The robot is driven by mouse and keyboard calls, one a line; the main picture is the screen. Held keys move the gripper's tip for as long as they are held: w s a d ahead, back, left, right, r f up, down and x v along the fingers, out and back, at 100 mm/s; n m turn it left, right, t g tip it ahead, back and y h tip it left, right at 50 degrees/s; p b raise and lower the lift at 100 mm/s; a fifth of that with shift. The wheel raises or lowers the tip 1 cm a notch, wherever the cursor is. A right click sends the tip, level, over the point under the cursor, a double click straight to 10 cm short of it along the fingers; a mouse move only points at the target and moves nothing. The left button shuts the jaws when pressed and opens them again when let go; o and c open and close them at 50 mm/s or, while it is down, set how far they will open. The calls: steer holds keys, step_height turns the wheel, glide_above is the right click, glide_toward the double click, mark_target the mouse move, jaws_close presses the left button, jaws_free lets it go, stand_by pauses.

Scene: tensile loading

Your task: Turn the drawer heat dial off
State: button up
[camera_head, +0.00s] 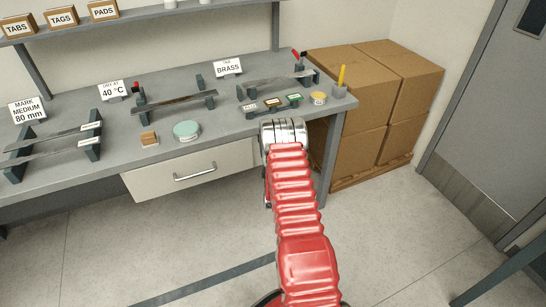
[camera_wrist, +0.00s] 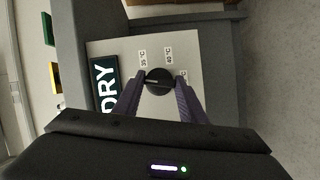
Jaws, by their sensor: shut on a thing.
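In the wrist view, a round black dial (camera_wrist: 159,84) sits on a pale panel (camera_wrist: 122,46). A light mark on the dial points left, toward the dark DRY sign (camera_wrist: 104,84). Small temperature labels stand around the dial; one is partly hidden by a finger. My gripper (camera_wrist: 159,76) has one finger on each side of the dial and is shut on it. In the head view my arm reaches the bench's right front end and hides the dial and fingers. The white drawer front (camera_head: 232,158) with a metal handle (camera_head: 195,172) is left of my arm.
The grey bench (camera_head: 225,115) holds racks with metal strips, a green round tin (camera_head: 186,130) and small labelled blocks. Cardboard boxes (camera_head: 385,95) are stacked right of the bench. The floor (camera_head: 400,240) in front is mostly clear.

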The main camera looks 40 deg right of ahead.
steer(key=shift+a+f+n+t+h, duration=0.15)
steer(key=shift+n+t, duration=0.1)
steer(key=shift+n, duration=0.45)
steer(key=shift+a+f+n+t+h, duration=0.15)
steer(key=shift+n+t, duration=0.1)
steer(key=shift+n, duration=0.45)
steer(key=o, duration=0.7)
steer(key=shift+c, duration=0.2)
steer(key=o, duration=0.4)
steer(key=shift+d, duration=0.15)
steer(key=shift+r, duration=0.1)
steer(key=shift+s, duration=0.1)
steer(key=v, duration=1.3)
steer(key=shift+a, duration=0.3)
steer(key=shift+s, duration=0.1)
